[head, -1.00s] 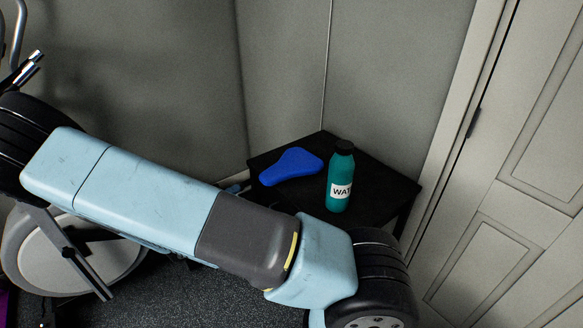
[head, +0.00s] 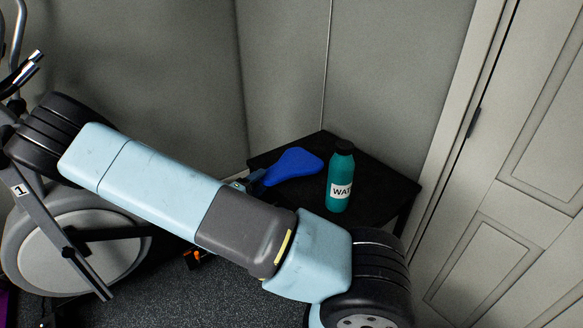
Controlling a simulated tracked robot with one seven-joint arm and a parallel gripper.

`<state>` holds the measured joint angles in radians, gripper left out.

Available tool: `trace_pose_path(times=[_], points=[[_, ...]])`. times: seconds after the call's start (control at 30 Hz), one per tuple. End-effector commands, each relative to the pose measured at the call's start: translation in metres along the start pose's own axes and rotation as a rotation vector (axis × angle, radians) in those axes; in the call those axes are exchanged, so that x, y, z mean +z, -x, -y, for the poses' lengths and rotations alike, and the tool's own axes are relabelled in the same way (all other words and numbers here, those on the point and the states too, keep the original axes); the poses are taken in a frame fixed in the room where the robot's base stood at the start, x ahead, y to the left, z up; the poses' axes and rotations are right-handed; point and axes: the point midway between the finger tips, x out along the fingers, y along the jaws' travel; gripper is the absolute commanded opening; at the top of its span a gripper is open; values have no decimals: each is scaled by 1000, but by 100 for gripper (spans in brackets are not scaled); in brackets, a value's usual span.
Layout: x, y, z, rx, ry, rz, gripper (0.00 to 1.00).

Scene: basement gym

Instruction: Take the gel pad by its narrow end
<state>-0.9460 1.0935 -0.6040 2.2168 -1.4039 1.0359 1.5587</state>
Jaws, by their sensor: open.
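The blue gel pad (head: 294,161) lies on the black table (head: 377,205). Its wide end is toward the back right and its narrower end points to the front left. Part of my gripper (head: 257,182) shows past my arm at the table's left edge, right by the narrow end, and covers some of it. The gripper is open. Most of it is hidden behind my forearm, so I cannot tell whether the fingers are around the pad or touching it.
A teal water bottle (head: 341,182) stands upright on the table, just right of the pad. Grey walls meet behind the table. A panelled door (head: 520,170) is on the right. An exercise bike (head: 75,245) stands at the left.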

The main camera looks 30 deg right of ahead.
Motion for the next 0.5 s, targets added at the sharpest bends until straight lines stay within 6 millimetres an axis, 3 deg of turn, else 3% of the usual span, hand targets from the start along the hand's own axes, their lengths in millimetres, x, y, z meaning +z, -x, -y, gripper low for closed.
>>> trace_pose_path(times=[0.23, 0.5], points=[[0, -3, 0, 0, 0, -1, 60], [0, -3, 0, 0, 0, 0, 34]])
